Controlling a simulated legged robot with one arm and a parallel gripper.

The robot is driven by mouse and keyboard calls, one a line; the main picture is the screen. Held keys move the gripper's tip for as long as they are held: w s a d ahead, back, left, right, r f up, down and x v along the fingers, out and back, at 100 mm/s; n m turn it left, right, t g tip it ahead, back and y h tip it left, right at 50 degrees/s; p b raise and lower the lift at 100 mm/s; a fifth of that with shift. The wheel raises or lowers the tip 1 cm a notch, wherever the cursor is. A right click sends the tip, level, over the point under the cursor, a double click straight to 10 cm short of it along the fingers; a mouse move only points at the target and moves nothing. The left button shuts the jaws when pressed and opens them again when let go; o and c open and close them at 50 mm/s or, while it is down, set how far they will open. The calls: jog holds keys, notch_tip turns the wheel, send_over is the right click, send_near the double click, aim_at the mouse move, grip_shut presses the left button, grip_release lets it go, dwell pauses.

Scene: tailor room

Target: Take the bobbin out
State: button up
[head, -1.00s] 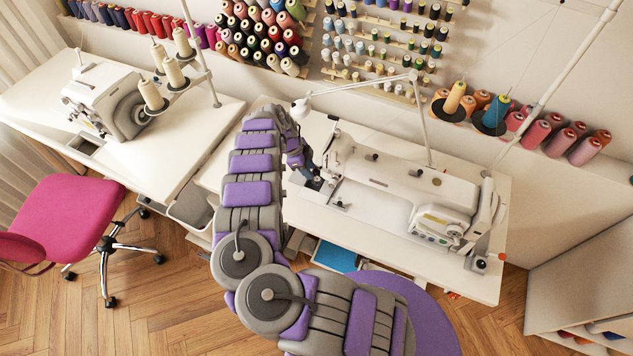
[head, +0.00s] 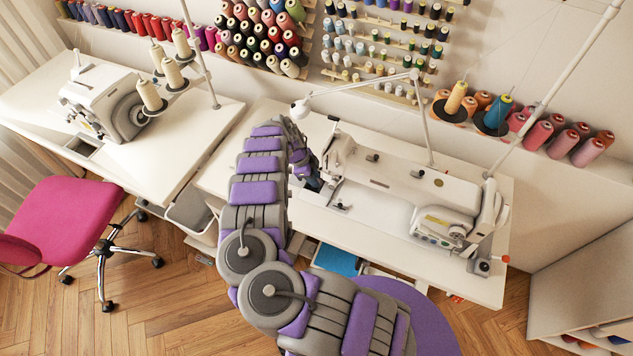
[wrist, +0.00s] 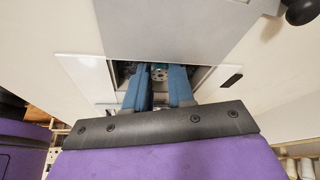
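The white sewing machine (head: 400,185) stands on the right-hand table. In the wrist view, an opening in a white surface (wrist: 82,70) shows metal parts inside. A small round metal part (wrist: 158,73), which looks like the bobbin or its case, sits in this opening. My gripper (wrist: 159,82) has two blue fingers, which are apart with a gap between them. They point into the opening, one to each side of the round part and seemingly short of it.
A lamp arm (head: 365,85) and a thread stand pole (head: 560,80) rise behind the machine. A second machine (head: 105,100) is on the left table. A pink chair (head: 70,215) stands in front of it. Thread spools line the wall.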

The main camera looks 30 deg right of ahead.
grip_shut()
